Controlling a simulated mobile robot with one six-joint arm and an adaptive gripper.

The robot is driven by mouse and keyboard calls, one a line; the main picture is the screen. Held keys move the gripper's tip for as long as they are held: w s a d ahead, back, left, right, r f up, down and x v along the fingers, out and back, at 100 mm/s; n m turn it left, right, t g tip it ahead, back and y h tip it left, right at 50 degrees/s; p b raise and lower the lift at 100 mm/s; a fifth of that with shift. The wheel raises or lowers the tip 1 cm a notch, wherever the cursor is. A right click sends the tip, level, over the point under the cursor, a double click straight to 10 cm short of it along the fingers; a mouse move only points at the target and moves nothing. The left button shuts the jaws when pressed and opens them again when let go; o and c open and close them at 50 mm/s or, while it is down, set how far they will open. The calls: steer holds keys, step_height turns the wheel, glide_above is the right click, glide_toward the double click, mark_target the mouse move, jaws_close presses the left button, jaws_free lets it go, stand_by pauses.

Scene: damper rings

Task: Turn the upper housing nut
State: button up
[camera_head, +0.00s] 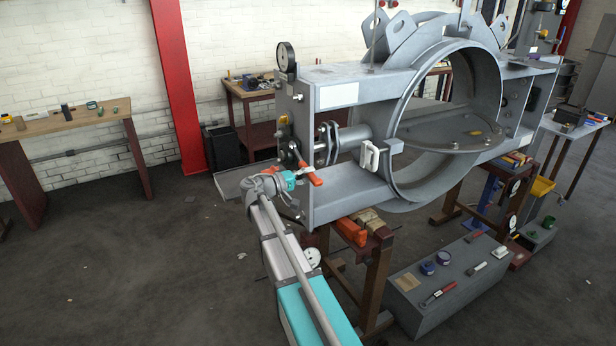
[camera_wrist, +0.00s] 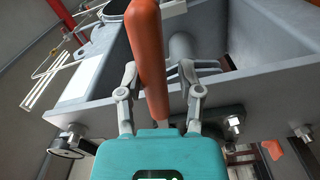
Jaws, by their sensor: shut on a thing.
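An orange handle (camera_wrist: 150,55) rises between the fingers of my gripper (camera_wrist: 158,92) in the wrist view, and the fingers are shut on it. In the head view my gripper (camera_head: 303,172) is at the left end of the grey damper housing (camera_head: 345,188), beside orange parts (camera_head: 316,180). Dark fittings (camera_head: 288,146) sit on the end plate just above it. In the wrist view bolt ends with nuts (camera_wrist: 232,122) show along the plate edge. I cannot tell which one is the upper housing nut. Whatever the handle joins to is hidden.
A round gauge (camera_head: 286,57) stands on top of the housing end. The housing rests on brown trestles (camera_head: 378,270). A grey box (camera_head: 445,283) with tools stands at lower right, and a workbench (camera_head: 75,122) is at the left. The floor left of my arm is clear.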

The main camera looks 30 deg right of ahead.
steer(key=shift+w+f+m+b, duration=0.25)
steer(key=shift+f+m+b, duration=0.3)
steer(key=shift+f, duration=0.1)
steer(key=shift+w+f+m+b, duration=0.2)
steer(key=shift+f+m+b, duration=0.25)
steer(key=shift+f+b, duration=0.15)
steer(key=shift+w+f+m+b, duration=0.25)
steer(key=shift+f+m+b, duration=0.25)
steer(key=shift+f, duration=0.2)
steer(key=shift+f, duration=0.1)
steer(key=w+f+m+b, duration=0.2)
steer(key=shift+a+f+m+b, duration=0.1)
steer(key=shift+f+m+b, duration=0.2)
steer(key=shift+b, duration=0.05)
steer(key=shift+r, duration=0.1)
steer(key=shift+s+r+n+p, duration=0.45)
steer(key=shift+r+n+p, duration=0.2)
steer(key=shift+n+p, duration=0.1)
steer(key=shift+s+r+n+p, duration=0.45)
steer(key=shift+r+n+p, duration=0.2)
steer(key=shift+n+p, duration=0.1)
steer(key=shift+f, duration=0.1)
